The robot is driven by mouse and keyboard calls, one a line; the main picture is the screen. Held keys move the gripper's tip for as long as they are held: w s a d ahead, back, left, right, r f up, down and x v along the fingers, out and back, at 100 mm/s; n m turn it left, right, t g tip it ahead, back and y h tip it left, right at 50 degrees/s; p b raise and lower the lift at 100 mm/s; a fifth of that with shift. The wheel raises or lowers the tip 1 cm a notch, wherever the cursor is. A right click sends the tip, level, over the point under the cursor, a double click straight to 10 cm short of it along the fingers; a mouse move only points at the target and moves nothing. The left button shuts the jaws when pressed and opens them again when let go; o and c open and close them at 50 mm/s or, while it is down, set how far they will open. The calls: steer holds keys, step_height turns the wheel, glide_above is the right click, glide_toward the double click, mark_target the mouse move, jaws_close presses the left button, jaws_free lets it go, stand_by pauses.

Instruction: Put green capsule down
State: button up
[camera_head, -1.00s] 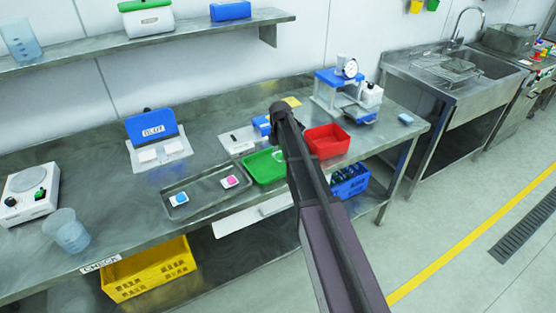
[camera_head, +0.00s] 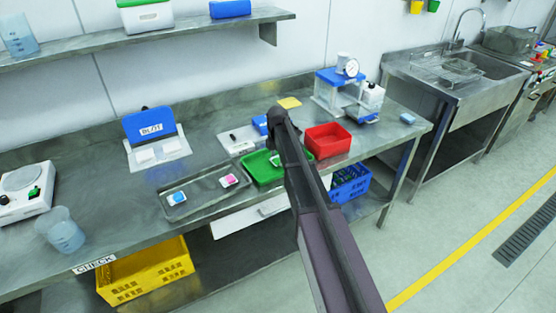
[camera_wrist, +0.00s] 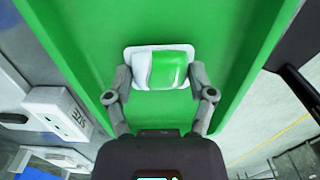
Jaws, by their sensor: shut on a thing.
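The green capsule (camera_wrist: 172,70), a white piece with a green half, sits between my fingertips in the wrist view. My gripper (camera_wrist: 160,78) is shut on it, one finger at each side. Behind and around it is the green floor of the green tray (camera_wrist: 90,30). I cannot tell whether the capsule touches that floor. In the head view the green tray (camera_head: 257,174) stands on the bench, partly hidden by my arm. A small pale and green shape, likely the capsule (camera_head: 274,160), shows in the tray beside my arm.
A red tray (camera_head: 328,139) stands just right of my arm. A metal tray (camera_head: 205,198) with a blue piece (camera_head: 176,198) and a pink piece (camera_head: 229,181) lies to the left. A blue and white press (camera_head: 340,95) stands behind. Bench space on the left is partly clear.

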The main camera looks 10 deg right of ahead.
mark_target(277, 159)
steer(key=shift+f, duration=0.2)
steer(key=o, duration=0.9)
steer(key=shift+r, duration=0.15)
step_height(277, 159, up, 12)
steer(key=p, duration=1.2)
steer(key=shift+s, duration=0.1)
stand_by(0.3)
